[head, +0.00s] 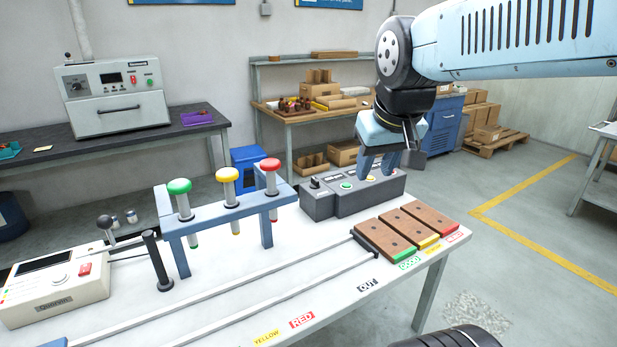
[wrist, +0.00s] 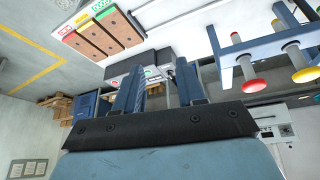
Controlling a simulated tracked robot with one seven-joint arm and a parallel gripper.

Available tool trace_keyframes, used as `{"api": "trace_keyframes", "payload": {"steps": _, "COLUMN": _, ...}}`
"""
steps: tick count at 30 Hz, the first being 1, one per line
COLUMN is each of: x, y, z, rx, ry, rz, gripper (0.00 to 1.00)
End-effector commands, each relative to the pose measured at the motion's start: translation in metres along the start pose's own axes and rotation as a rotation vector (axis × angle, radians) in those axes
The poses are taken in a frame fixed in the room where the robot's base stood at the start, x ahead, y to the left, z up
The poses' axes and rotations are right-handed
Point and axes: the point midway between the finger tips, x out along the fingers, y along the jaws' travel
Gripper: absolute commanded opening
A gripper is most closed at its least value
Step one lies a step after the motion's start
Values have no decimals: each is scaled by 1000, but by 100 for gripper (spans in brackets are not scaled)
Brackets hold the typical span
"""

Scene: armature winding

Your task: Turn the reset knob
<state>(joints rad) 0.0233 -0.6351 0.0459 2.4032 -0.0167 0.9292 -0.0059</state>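A dark grey control box (head: 340,200) stands at the back right of the white bench. A small black knob (head: 315,183) is on its left end, beside a green button (head: 346,186). I cannot tell from the picture whether this is the reset knob. My gripper (head: 376,174) points down over the right part of the box, to the right of the black knob. Its fingers are apart with nothing visible between them. In the wrist view my gripper (wrist: 160,72) shows both fingers spread, with the control box (wrist: 128,64) beyond them, partly hidden.
A blue rack (head: 225,205) with green, yellow and red handled rods stands left of the box. Brown blocks (head: 408,225) lie in front of it. A grey-white unit (head: 50,285) is at the left front. An oven (head: 112,98) with a dial stands on the back table.

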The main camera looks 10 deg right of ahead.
Motion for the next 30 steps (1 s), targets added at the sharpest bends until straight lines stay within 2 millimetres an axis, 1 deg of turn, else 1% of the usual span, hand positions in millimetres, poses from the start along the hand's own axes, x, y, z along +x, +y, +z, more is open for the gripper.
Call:
{"api": "trace_keyframes", "payload": {"steps": 1, "x": 2, "y": 0, "z": -16, "rx": -12, "ry": -18, "rz": 9, "gripper": 39}}
{"api": "trace_keyframes", "payload": {"steps": 8, "x": 16, "y": -2, "z": -84, "rx": -73, "ry": -95, "rz": 40, "gripper": 39}}
{"api": "trace_keyframes", "payload": {"steps": 12, "x": 31, "y": -5, "z": -124, "rx": -111, "ry": -139, "rz": 48, "gripper": 39}}
{"api": "trace_keyframes", "payload": {"steps": 14, "x": 40, "y": -5, "z": -141, "rx": -125, "ry": -159, "rz": 49, "gripper": 39}}
{"api": "trace_keyframes", "payload": {"steps": 18, "x": 62, "y": -7, "z": -179, "rx": -159, "ry": -202, "rz": 47, "gripper": 39}}
{"api": "trace_keyframes", "payload": {"steps": 23, "x": 94, "y": -8, "z": -220, "rx": -194, "ry": -250, "rz": 37, "gripper": 39}}
{"api": "trace_keyframes", "payload": {"steps": 27, "x": 126, "y": -8, "z": -253, "rx": -219, "ry": -289, "rz": 20, "gripper": 39}}
{"api": "trace_keyframes", "payload": {"steps": 29, "x": 140, "y": -8, "z": -266, "rx": -230, "ry": -306, "rz": 12, "gripper": 39}}
{"api": "trace_keyframes", "payload": {"steps": 30, "x": 151, "y": -7, "z": -274, "rx": -236, "ry": -316, "rz": 6, "gripper": 39}}
